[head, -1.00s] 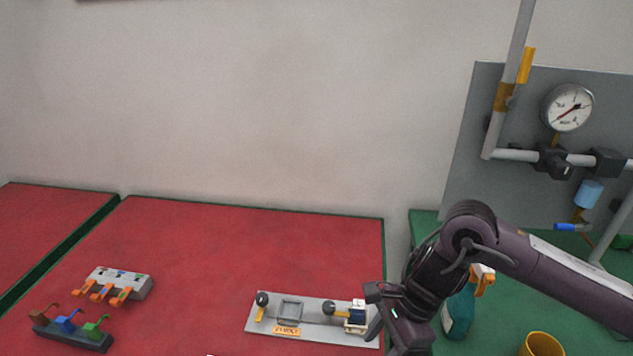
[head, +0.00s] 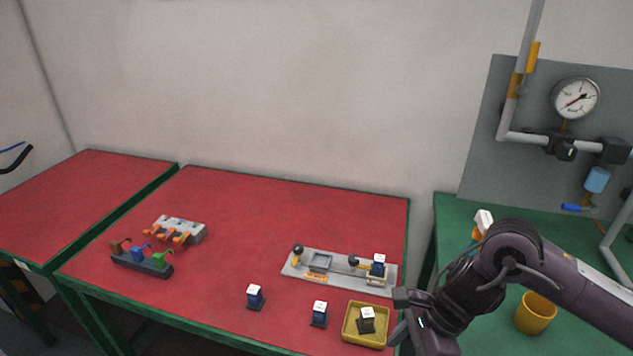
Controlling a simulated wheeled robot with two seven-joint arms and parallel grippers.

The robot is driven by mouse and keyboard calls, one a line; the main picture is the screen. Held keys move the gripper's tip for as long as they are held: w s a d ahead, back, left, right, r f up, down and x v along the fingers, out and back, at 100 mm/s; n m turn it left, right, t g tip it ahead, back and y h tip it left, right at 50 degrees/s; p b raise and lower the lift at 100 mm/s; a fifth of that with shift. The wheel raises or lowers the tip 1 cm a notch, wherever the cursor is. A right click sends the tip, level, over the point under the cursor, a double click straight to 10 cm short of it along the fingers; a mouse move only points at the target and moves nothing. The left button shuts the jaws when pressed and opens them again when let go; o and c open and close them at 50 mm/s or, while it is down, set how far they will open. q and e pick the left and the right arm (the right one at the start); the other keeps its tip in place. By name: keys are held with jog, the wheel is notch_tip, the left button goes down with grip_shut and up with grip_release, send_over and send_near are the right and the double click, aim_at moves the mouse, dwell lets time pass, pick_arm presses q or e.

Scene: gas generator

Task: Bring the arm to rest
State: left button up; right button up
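My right arm comes in from the right, and its gripper (head: 403,318) hangs near the right edge of the red table (head: 270,215), beside a yellow tray (head: 347,335). Its fingers are partly seen from the side, so I cannot tell whether they are open or shut. I see nothing clearly held in it. My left arm and gripper are out of view.
A grey plate with levers (head: 320,262) holds a small blue-and-white block. Two similar blocks (head: 255,297) (head: 319,314) stand in front; another lies in the tray. Racks with coloured hooks (head: 142,259) stand left. A yellow cup (head: 535,313) and gauge panel (head: 575,98) are right.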

jog(key=w+a+r+m+t+y, duration=0.1)
jog(key=a+m+t+y, duration=0.15)
jog(key=a+m, duration=0.55)
jog(key=w+a+r+m+t+y, duration=0.2)
jog(key=a+m+t, duration=0.2)
jog(key=a+m, duration=0.4)
jog(key=d+f+m+t+h, duration=0.1)
jog(key=d+m+t+h, duration=0.4)
jog(key=m, duration=1.6)
jog(key=s+d+f+m+g+h, duration=0.2)
jog(key=s+d+f+m+g, duration=0.2)
jog(key=s+d+m, duration=0.3)
jog(key=s+d+f+m+g+h, duration=0.2)
jog(key=s+d+f+m+g, duration=0.2)
jog(key=d+m, duration=0.5)
jog(key=s+f+g, duration=0.1)
jog(key=s+f, duration=0.2)
jog(key=f, duration=2.9)
jog(key=s+d+f+g, duration=0.1)
jog(key=s+d+f, duration=0.2)
jog(key=s+f, duration=1.3)
jog(key=s, duration=0.3)
jog(key=shift+n, duration=0.3)
